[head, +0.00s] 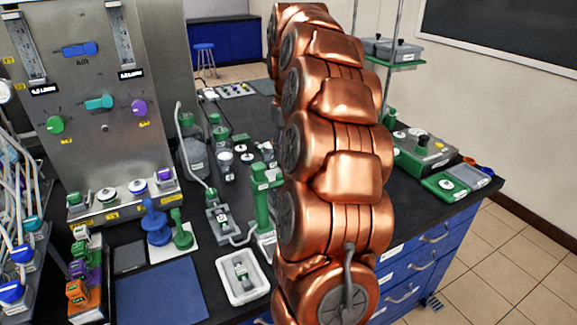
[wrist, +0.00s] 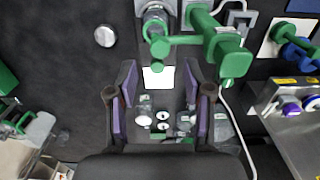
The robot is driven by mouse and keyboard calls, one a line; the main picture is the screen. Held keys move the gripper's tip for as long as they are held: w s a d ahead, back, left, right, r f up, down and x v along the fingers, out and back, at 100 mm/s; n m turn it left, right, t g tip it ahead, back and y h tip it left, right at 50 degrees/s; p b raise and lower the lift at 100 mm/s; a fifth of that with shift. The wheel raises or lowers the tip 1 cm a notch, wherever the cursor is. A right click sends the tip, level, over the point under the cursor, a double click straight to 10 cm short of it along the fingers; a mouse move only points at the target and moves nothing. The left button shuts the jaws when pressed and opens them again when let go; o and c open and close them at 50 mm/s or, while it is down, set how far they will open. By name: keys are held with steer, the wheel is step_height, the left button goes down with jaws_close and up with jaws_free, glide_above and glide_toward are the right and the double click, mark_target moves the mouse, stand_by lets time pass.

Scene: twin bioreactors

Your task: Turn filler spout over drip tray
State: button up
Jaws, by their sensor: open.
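In the head view a green upright stand (head: 263,205) with a short side arm stands on the black bench, just left of my arm. It looks like the filler, and its spout is hard to make out. My arm hides the gripper in the head view.
A steel control panel (head: 95,95) stands at the left. A blue mat (head: 160,292) lies at the bench front. Bottles (head: 192,150) stand behind the green stand. A blue and a green fitting (head: 180,232) stand on a white plate. Green equipment (head: 425,150) is at the right.

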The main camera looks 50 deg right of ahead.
steer(key=shift+f+p, duration=0.5)
steer(key=shift+f, duration=2.15)
jaws_close()
